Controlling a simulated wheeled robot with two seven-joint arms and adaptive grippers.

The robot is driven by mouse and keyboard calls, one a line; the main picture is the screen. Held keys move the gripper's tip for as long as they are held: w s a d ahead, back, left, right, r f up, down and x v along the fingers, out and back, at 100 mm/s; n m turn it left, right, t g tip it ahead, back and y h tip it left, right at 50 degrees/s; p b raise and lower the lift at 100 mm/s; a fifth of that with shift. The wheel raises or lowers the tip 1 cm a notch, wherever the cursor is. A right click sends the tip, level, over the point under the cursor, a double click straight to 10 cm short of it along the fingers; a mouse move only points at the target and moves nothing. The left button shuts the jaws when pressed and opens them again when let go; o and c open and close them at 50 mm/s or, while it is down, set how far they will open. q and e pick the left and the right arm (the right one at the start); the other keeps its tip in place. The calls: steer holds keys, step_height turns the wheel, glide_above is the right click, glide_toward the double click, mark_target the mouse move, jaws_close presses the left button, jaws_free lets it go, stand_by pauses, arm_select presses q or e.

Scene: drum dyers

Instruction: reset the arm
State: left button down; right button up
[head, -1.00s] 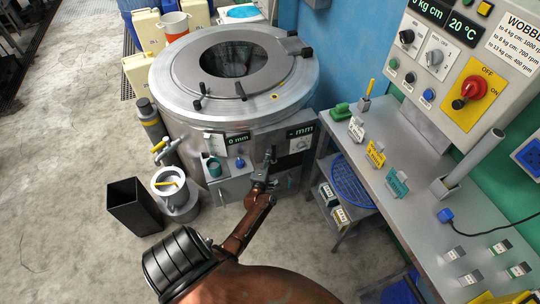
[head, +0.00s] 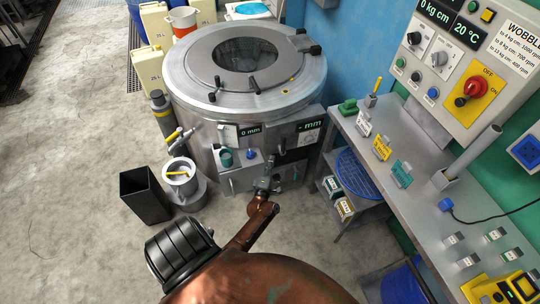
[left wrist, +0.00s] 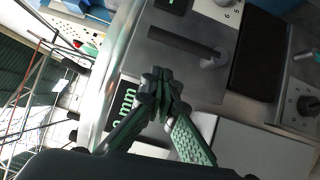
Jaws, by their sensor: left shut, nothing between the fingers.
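My left arm comes up from the bottom of the head view. My left gripper (head: 268,170) is in front of the drum machine's lower front panel. In the left wrist view the gripper's dark and green fingers (left wrist: 160,88) are together, with nothing seen between them. They point at the grey panel (left wrist: 205,70), which has a dark bar handle (left wrist: 185,43) just beyond the fingertips. I cannot tell whether the tips touch anything. My right gripper is in neither view.
The round steel drum machine (head: 310,85) stands ahead. A black bin (head: 146,194) and a grey pot (head: 180,178) stand at its left. The control bench (head: 425,200) with tags and switches is at right; a blue bucket (head: 402,288) is below. The floor at left is clear.

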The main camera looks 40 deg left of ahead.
arm_select(q)
steer(key=shift+w+d+f, duration=0.1)
steer(key=shift+w+d, duration=0.3)
steer(key=shift+d, duration=0.15)
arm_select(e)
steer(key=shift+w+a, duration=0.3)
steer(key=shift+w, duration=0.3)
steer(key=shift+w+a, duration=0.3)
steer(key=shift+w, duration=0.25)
